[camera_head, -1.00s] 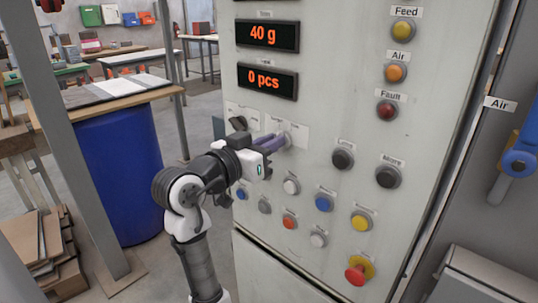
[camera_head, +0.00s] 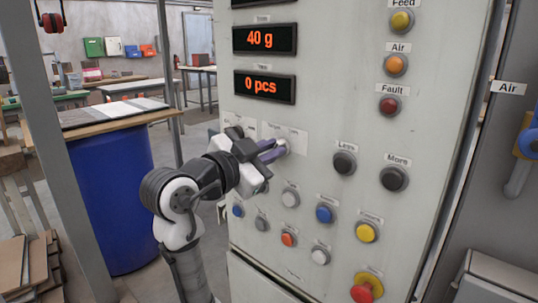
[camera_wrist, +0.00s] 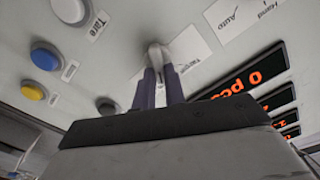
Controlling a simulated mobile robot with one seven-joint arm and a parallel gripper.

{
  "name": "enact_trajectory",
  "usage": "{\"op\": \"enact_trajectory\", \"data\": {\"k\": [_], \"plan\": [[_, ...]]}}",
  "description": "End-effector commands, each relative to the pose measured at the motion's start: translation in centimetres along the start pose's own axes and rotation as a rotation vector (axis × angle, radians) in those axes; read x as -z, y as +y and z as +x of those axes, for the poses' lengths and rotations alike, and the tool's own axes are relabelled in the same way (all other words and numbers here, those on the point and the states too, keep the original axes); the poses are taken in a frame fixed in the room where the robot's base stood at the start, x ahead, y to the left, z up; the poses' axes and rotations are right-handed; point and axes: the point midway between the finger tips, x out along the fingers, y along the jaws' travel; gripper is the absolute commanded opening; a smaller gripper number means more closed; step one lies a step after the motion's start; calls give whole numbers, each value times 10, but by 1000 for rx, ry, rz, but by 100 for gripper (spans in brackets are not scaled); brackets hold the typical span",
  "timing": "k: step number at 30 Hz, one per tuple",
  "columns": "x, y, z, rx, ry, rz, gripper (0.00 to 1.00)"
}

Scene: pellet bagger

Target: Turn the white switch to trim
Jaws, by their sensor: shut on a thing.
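The white switch (camera_head: 284,146) is a small knob on a pale label plate (camera_head: 297,135) on the grey panel, below the displays. My gripper (camera_head: 273,151) is shut on it, with its two purple-grey fingers on either side of the knob. In the wrist view the switch (camera_wrist: 156,50) shows between the fingertips (camera_wrist: 159,78). Its plate (camera_wrist: 188,48) is partly hidden by the fingers, and I cannot read which mark the knob points to.
A dark switch (camera_head: 235,131) with a Hand/Auto plate (camera_wrist: 240,18) is just left of my gripper. Buttons, including a blue one (camera_head: 324,214) and a red emergency button (camera_head: 364,289), lie below and right. Orange displays (camera_head: 264,86) are above.

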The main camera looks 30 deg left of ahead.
Motion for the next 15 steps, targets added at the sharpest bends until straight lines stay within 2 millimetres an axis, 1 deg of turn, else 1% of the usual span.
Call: {"op": "enact_trajectory", "data": {"k": [13,14,15], "plan": [[1,0,0,1,1,12,0],[1,0,0,1,1,12,16],[1,0,0,1,1,12,21]]}}
